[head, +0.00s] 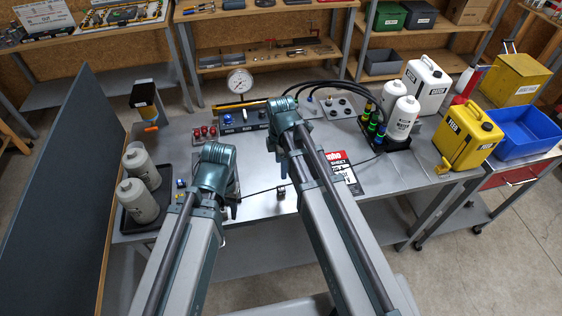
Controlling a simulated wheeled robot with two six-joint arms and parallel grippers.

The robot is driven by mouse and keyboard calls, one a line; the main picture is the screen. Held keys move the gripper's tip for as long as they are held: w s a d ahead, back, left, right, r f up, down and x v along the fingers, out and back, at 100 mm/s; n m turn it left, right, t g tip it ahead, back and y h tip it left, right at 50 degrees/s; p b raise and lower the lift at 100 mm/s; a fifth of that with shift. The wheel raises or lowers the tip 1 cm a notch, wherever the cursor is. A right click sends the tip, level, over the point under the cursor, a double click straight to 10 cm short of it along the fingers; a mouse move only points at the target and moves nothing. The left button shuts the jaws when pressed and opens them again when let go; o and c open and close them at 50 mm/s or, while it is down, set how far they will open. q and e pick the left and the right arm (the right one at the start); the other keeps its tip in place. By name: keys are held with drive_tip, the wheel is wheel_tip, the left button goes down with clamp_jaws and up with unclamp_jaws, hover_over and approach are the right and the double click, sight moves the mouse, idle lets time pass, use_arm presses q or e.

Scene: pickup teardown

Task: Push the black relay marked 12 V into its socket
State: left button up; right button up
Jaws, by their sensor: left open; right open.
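A small dark block with a pale top (281,191) stands on the grey table between my two arms. It may be the relay, but its marking is too small to read. My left gripper (232,206) is over the near left part of the table, mostly hidden behind its own wrist. My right gripper (279,155) is further back and to the right, also mostly hidden by its arm. Both are open, and I see nothing held. A dark flat panel (234,184) shows partly behind the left wrist. I cannot make out the relay's socket.
A pressure gauge (239,82) stands at the back. White bottles (139,200) sit in a tray at the left. Hoses run to a black block (388,142) at the right, near a yellow canister (468,136). A printed sheet (340,168) lies right of my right arm.

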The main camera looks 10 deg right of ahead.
sight(281, 188)
wheel_tip(281, 188, down, 14)
drive_tip(key=b, duration=1.3)
drive_tip(key=shift+r, duration=0.15)
drive_tip(key=shift+c, duration=0.3)
clamp_jaws()
idle(0.8)
drive_tip(key=shift+r, duration=0.3)
drive_tip(key=shift+r+p, duration=0.7)
drive_tip(key=shift+p, duration=0.1)
drive_tip(key=shift+r, duration=0.1)
